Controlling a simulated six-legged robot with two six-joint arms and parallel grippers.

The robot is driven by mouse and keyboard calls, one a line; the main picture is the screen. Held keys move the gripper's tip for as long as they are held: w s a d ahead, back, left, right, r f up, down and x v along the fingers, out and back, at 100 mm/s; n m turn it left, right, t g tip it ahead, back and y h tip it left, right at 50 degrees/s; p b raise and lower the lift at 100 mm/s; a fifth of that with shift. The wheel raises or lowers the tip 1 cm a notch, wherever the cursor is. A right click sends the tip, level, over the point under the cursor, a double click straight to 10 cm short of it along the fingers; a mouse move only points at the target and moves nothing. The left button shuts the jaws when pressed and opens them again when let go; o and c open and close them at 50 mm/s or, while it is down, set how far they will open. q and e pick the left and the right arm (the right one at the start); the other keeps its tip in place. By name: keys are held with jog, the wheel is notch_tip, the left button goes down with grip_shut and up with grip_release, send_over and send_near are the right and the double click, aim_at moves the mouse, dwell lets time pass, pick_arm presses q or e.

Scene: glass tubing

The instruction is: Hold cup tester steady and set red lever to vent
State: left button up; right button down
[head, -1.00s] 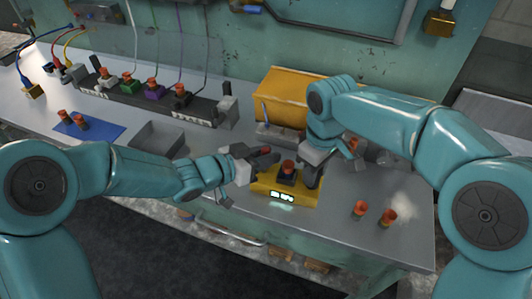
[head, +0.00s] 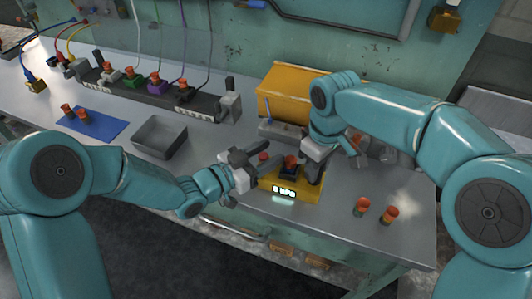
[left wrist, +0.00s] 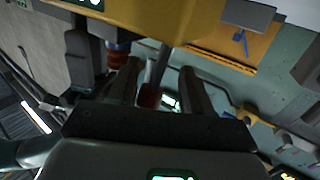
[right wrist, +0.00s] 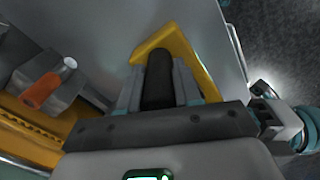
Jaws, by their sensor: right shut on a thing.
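The yellow cup tester (head: 304,194) stands on the bench front with a lit display. A red cup in a dark holder (head: 290,163) sits on top. The red lever tip (head: 264,156) shows at its left side. My left gripper (head: 249,163) is at that lever; in the left wrist view its two fingers stand apart with the red tip (left wrist: 150,95) between them, grip not closed. My right gripper (head: 313,172) is at the tester's right side. In the right wrist view it is shut on a black upright grip (right wrist: 157,80) inside the tester's yellow frame (right wrist: 200,62).
Two red-topped pieces (head: 376,210) stand right of the tester. Behind it is a yellow box (head: 288,92). A grey tray (head: 160,137), a blue mat (head: 98,127) with red pieces and a dark rack (head: 150,98) of coloured blocks are to the left.

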pick_arm(q)
jog(key=f+v, duration=0.1)
jog(key=v, duration=1.1)
jog(key=shift+r, duration=0.45)
pick_arm(e)
jog(key=c, duration=0.7)
grip_release()
